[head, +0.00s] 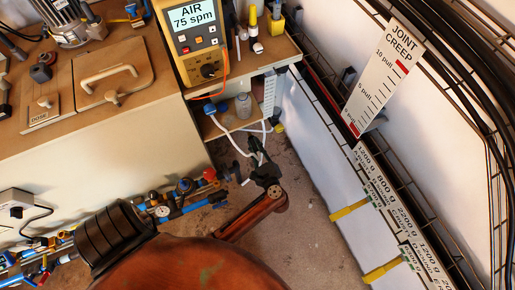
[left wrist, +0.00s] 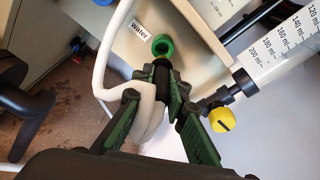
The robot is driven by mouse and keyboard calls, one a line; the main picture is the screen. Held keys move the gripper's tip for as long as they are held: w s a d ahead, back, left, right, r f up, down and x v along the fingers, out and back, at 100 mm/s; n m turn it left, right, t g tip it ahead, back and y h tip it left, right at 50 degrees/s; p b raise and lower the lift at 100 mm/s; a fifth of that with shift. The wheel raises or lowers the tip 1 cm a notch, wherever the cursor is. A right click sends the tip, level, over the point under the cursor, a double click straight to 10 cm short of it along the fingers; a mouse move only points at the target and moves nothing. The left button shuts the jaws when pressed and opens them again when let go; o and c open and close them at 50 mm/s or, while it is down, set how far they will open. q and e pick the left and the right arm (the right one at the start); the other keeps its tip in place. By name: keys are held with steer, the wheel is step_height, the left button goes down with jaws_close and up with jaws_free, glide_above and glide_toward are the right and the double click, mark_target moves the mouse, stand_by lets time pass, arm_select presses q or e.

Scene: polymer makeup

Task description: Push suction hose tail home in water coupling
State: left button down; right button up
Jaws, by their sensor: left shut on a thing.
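In the head view my left gripper (head: 262,165) is below the corner of the bench, beside white hose (head: 232,138). In the left wrist view my left gripper (left wrist: 165,92) is shut on the white suction hose (left wrist: 149,112), near its dark end piece (left wrist: 161,74). The green ring of the water coupling (left wrist: 163,45) is just beyond that end, by a "Water" label (left wrist: 142,28). I cannot tell whether the tail touches or enters the ring. The fingers hide part of the hose. My right gripper is not in view.
A valve with a yellow knob (left wrist: 222,121) and a graduated syringe (left wrist: 280,58) stand close to the right finger. A small bottle (head: 243,106) sits on the low shelf. A wall with wire trays and an upright chart (head: 383,78) is on the right. Floor below the gripper is open.

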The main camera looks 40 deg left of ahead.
mark_target(251, 139)
arm_select(q)
steer(key=shift+x, duration=0.95)
steer(key=shift+a+r, duration=0.15)
steer(key=shift+a, duration=0.1)
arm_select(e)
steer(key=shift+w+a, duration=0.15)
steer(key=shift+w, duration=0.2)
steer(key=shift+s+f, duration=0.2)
arm_select(q)
steer(key=shift+b, duration=0.35)
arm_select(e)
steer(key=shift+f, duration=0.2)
arm_select(q)
steer(key=shift+r+x, duration=0.1)
steer(key=shift+x, duration=0.75)
steer(key=shift+r+x, duration=0.15)
steer(key=shift+x, duration=0.7)
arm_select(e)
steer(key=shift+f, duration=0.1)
arm_select(q)
steer(key=c, duration=1.8)
jaws_free()
steer(key=shift+s+a, duration=0.1)
steer(key=shift+a, duration=0.05)
